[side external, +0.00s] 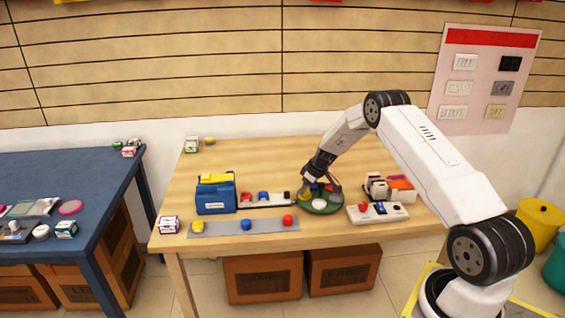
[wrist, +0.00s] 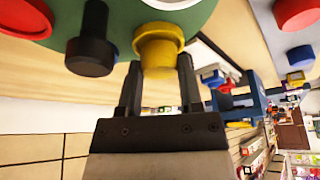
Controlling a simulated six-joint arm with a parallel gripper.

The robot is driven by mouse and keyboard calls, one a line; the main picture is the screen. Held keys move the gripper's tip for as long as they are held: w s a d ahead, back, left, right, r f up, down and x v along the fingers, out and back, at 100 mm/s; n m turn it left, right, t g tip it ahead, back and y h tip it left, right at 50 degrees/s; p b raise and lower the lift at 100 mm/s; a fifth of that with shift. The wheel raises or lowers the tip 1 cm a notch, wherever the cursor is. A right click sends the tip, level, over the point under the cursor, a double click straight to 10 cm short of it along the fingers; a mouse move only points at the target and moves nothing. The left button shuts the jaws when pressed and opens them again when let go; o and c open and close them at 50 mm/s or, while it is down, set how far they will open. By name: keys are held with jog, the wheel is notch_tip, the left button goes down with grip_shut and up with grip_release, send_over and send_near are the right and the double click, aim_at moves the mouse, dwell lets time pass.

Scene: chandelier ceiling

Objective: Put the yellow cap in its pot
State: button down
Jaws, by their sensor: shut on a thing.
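A yellow, round, flanged piece, which looks like the yellow cap (wrist: 158,50), sits between the two fingers of my gripper (wrist: 160,64) in the wrist view. My gripper (side external: 309,180) is shut on it, over the left part of a round green tray (side external: 322,210). Yellow also shows at the tray's left edge in the side view. In the wrist view the piece overlaps the green surface (wrist: 205,25). I cannot tell whether it rests in a pot or hangs just above. A black upright piece (wrist: 92,50) and a red round piece (wrist: 25,18) stand beside it.
A grey strip (side external: 265,227) in front holds a yellow piece (side external: 198,226), a blue piece (side external: 246,225) and a red piece (side external: 288,220). A blue box (side external: 215,198) stands left. A white panel (side external: 377,214) lies right of the tray. The table's back is mostly clear.

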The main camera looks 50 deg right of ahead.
jog(key=shift+f, duration=0.2)
dwell(0.4)
grip_release()
jog(key=shift+r, duration=0.15)
dwell(0.4)
jog(key=shift+r, duration=3.6)
